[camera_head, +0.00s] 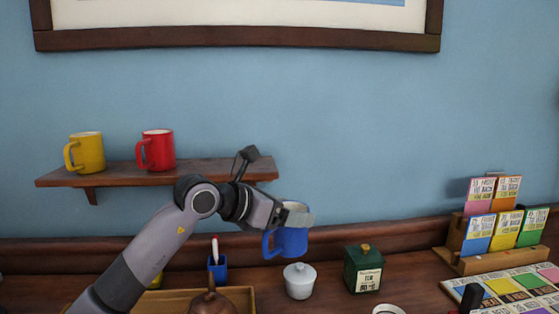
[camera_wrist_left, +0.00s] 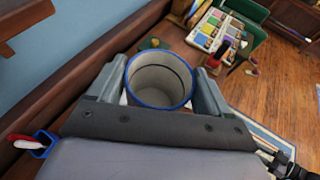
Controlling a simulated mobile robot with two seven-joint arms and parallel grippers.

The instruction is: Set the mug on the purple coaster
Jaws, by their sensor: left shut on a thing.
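My left gripper (camera_head: 286,215) is shut on a blue mug (camera_head: 288,243) and holds it upright in the air above the wooden desk. In the left wrist view the mug (camera_wrist_left: 160,80) sits between the two fingers of the left gripper (camera_wrist_left: 158,92), with its pale, empty inside and blue rim facing the camera. I cannot make out a purple coaster in either view. My right gripper is not in view.
A yellow mug (camera_head: 88,152) and a red mug (camera_head: 158,149) stand on the wall shelf (camera_head: 220,170). Below the held mug are a white lidded jar (camera_head: 299,281), a green box (camera_head: 363,268) and a blue pen cup (camera_head: 218,269). A card rack (camera_head: 470,264) stands at right.

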